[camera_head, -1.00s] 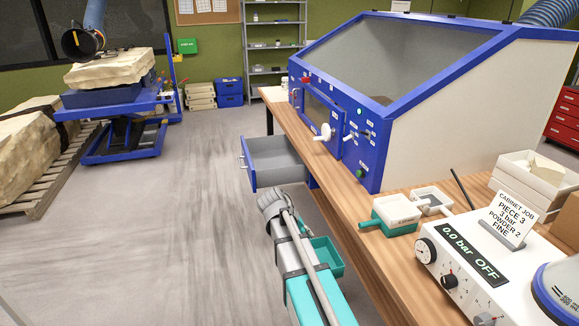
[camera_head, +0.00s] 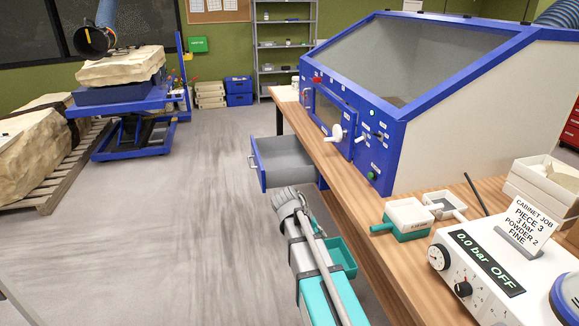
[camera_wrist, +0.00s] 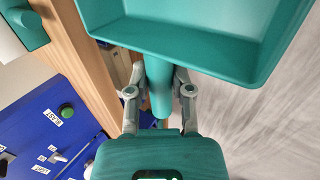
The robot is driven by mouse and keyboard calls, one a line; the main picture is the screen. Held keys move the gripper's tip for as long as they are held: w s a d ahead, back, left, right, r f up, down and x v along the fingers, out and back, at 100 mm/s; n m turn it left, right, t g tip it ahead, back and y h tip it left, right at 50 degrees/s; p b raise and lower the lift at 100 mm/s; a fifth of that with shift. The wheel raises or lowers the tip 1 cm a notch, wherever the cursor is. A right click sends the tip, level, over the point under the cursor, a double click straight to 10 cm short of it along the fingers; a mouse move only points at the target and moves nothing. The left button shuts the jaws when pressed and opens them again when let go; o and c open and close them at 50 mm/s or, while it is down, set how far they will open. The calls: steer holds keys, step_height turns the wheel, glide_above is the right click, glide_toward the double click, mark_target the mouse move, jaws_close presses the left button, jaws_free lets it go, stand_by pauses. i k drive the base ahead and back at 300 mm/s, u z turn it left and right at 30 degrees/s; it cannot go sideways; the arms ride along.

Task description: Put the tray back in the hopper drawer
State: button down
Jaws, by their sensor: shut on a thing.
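The teal tray (camera_wrist: 190,35) fills the top of the wrist view, with its inside facing the camera. My gripper (camera_wrist: 160,92) is shut on the tray's round handle (camera_wrist: 158,70). In the head view, the tray (camera_head: 343,262) shows partly behind my arm, beside the bench edge, and my fingers are hidden. The hopper drawer (camera_head: 258,163) stands pulled out below the blue cabinet (camera_head: 372,140). It has a blue front and a grey inside, and the visible part looks empty. The tray is apart from the drawer, on its near side.
The wooden bench (camera_head: 365,210) runs along the right. On it are small white and teal handled containers (camera_head: 408,218) and a white control box (camera_head: 470,265). A blue lift cart (camera_head: 130,105) with a stone block stands back left. The grey floor left of the drawer is clear.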

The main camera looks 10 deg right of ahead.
mark_target(286, 158)
steer(key=i, duration=2.15)
